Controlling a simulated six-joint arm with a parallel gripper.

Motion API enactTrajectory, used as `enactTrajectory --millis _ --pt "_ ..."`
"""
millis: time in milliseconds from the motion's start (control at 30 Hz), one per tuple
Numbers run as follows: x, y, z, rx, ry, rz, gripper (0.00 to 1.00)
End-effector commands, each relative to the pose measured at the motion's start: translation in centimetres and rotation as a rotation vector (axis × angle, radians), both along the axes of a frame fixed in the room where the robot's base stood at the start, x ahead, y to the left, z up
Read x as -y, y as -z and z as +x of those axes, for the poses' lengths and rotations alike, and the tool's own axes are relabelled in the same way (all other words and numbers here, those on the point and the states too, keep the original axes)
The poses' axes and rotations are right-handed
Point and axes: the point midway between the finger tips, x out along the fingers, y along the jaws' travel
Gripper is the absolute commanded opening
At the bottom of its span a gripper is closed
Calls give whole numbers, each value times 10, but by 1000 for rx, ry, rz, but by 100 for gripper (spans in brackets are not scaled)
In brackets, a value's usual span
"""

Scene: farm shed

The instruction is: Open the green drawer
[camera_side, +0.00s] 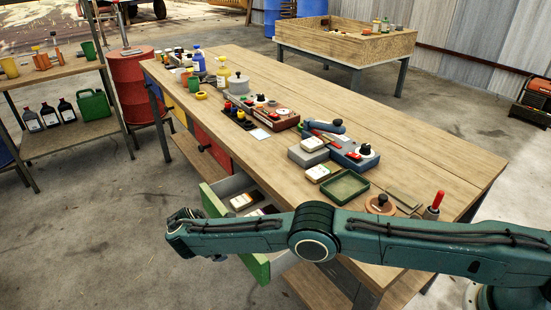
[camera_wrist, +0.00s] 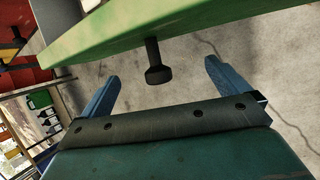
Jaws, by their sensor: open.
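The green drawer (camera_side: 253,265) under the long workbench stands pulled out. Its grey inside and a few small items in it show in the side view. In the wrist view its green front (camera_wrist: 200,25) crosses the top, with a dark knob (camera_wrist: 154,65) sticking out from it. My gripper (camera_wrist: 160,88) is open and empty. Its two blue fingers lie on either side of the knob, apart from it. In the side view my gripper (camera_side: 172,232) is left of the drawer front, and my arm covers part of the drawer.
The workbench (camera_side: 400,160) carries tools, boxes and a green tray (camera_side: 345,187). A red drawer (camera_side: 212,150) is beside the green one, shut. A red barrel (camera_side: 135,85) and a shelf (camera_side: 75,135) stand to the left. The concrete floor in front of the drawer is clear.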

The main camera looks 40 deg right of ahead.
Motion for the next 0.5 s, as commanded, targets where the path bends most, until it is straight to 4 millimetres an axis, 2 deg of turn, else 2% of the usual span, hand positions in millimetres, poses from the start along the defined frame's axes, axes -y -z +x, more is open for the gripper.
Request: enactTrajectory --millis 233,500 --pt "-1 -3 -1 0 -1 0 100" --pt "-7 -16 -6 1 -1 1 100"
